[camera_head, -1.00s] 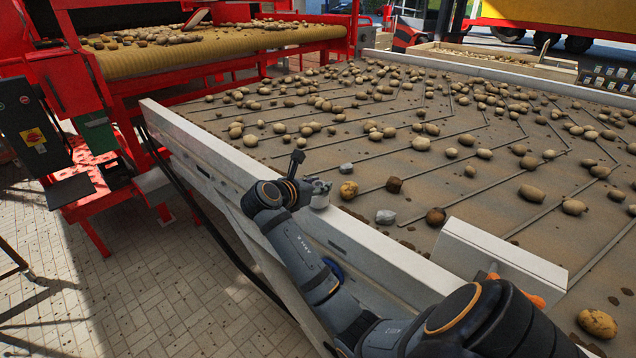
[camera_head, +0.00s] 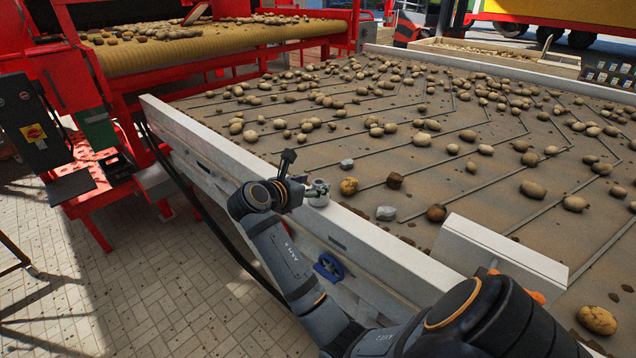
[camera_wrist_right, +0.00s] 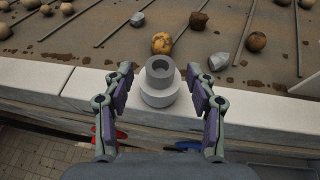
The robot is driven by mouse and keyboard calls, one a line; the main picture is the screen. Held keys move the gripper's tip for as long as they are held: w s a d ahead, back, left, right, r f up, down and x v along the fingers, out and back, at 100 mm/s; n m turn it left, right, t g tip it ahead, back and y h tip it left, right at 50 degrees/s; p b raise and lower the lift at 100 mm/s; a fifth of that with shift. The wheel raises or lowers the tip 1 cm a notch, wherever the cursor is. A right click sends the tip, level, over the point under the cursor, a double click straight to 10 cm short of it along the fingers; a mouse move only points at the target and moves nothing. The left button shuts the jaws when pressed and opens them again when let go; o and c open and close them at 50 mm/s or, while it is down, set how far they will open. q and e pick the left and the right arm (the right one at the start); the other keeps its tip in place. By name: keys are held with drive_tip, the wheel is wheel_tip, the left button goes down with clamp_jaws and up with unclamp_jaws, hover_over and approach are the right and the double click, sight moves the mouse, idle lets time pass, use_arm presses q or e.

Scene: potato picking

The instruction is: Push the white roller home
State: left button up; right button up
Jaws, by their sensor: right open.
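The white roller (camera_head: 318,192), a short pale stepped cylinder with a dark hole in its top, stands upright at the near white side wall of the potato belt. It also shows in the right wrist view (camera_wrist_right: 160,84), centred between the fingers. My right gripper (camera_head: 300,189) is just left of it in the head view. In the right wrist view its two fingers (camera_wrist_right: 162,88) are spread with a gap on either side of the roller; I see no contact. The roller's lower part is hidden from the head camera. My left gripper is not in view.
The belt (camera_head: 400,160) carries many potatoes. A yellowish potato (camera_head: 348,186) and a grey stone (camera_head: 386,213) lie just beyond the wall (camera_head: 220,157). A blue handwheel (camera_head: 329,267) is on the wall's outer side. A red machine (camera_head: 120,90) stands at left; paved floor is open below.

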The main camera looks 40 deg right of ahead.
drive_tip(key=v, duration=0.4)
drive_tip(key=shift+a, duration=0.1)
idle(0.4)
